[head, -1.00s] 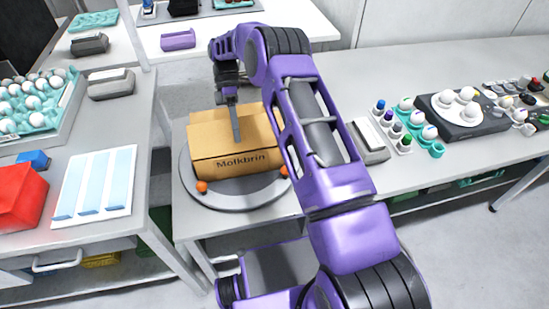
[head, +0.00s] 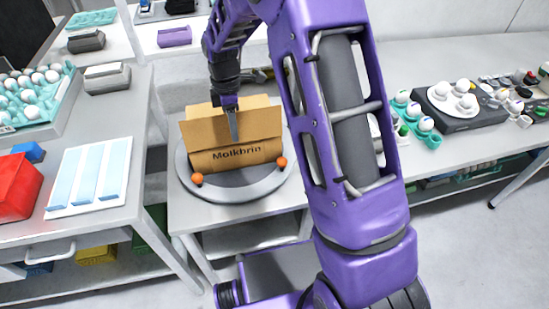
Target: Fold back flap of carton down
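The brown cardboard carton (head: 215,161), printed "Molkbrin" on its front, sits on a round grey turntable (head: 240,192). A broad brown panel (head: 261,124) rises along its upper side, apparently a raised flap. I cannot tell for sure which flap it is. My gripper (head: 234,134) points down at the carton, its narrow grey fingers in front of this panel. I cannot tell whether they touch it. The fingers show as one thin bar, so their opening cannot be judged. The carton's inside is hidden.
Orange balls (head: 197,179) sit at the turntable's rim. A left table holds an egg tray (head: 68,98), a red bin (head: 17,185) and a white-blue panel (head: 97,178). The right bench holds a dark egg device (head: 468,118). My arm covers the area right of the carton.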

